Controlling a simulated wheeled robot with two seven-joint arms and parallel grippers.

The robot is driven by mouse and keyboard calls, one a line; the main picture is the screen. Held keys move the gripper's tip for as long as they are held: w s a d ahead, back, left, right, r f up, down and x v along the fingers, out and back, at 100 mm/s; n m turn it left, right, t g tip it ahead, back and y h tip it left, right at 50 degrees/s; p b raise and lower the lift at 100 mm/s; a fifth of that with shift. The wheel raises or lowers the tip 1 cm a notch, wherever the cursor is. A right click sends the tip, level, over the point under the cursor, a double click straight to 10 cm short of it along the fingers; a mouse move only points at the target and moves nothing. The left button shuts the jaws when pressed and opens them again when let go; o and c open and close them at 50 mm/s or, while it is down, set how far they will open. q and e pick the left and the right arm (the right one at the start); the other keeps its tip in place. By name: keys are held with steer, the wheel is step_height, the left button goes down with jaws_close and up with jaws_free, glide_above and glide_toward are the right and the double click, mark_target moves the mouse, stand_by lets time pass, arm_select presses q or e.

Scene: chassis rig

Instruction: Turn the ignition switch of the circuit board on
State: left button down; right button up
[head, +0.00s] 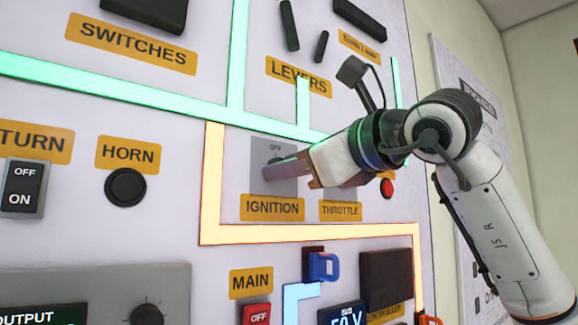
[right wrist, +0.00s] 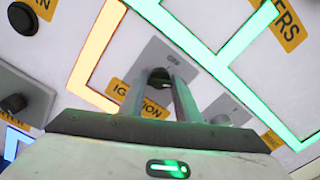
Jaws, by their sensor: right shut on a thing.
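The ignition switch is a dark knob on a grey plate (head: 285,150) marked "OFF" at its top, above the yellow "IGNITION" label (head: 272,208). My right gripper (head: 272,170) reaches in from the right and is shut on the knob, its fingers covering most of it. In the right wrist view the dark knob (right wrist: 160,75) sits between the two fingertips (right wrist: 162,82), in front of the grey plate. Which way the knob is turned cannot be told, as the fingers hide it. My left gripper is not in view.
The throttle plate, labelled "THROTTLE" (head: 340,210), is just right of the ignition and partly behind my right gripper. A red button (head: 388,188) is near my wrist. The black horn button (head: 125,187) is at left. A blue connector (head: 322,266) sits below.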

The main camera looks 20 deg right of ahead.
steer(key=o, duration=1)
steer(key=shift+s, duration=0.1)
steer(key=v, duration=1)
steer(key=shift+b, duration=0.45)
steer(key=shift+s, duration=0.1)
